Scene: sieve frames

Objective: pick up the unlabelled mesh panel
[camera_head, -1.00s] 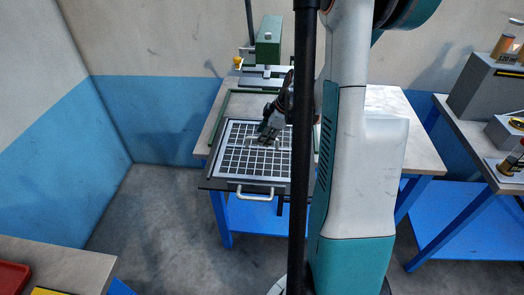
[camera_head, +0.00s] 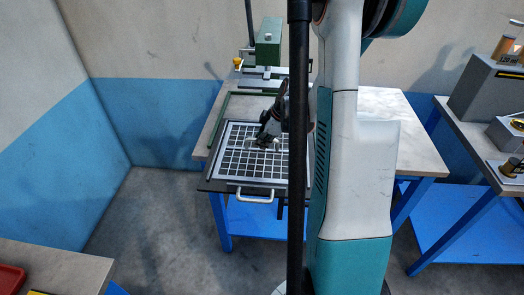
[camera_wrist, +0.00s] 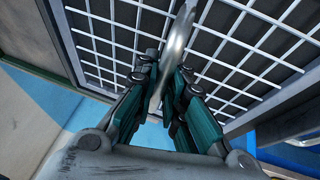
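The mesh panel (camera_head: 233,166) lies flat on a dark tray-like base at the front left of the workbench. It has a pale frame and a white grid over dark mesh; I see no label on it. My gripper (camera_head: 264,141) is low over the panel's middle. In the wrist view a metal handle bar (camera_wrist: 180,35) stands in front of the mesh (camera_wrist: 235,72). My gripper's fingers (camera_wrist: 167,80) are on either side of this bar, very close to it. Whether they press on it I cannot tell. My arm hides the panel's right side in the head view.
The workbench (camera_head: 410,125) has clear top to the right of my arm. A green press-like machine (camera_head: 268,42) stands behind. A white pull handle (camera_head: 254,198) sticks out at the front. Another bench at right holds grey boxes (camera_head: 485,85). A red tray (camera_head: 10,278) is at lower left.

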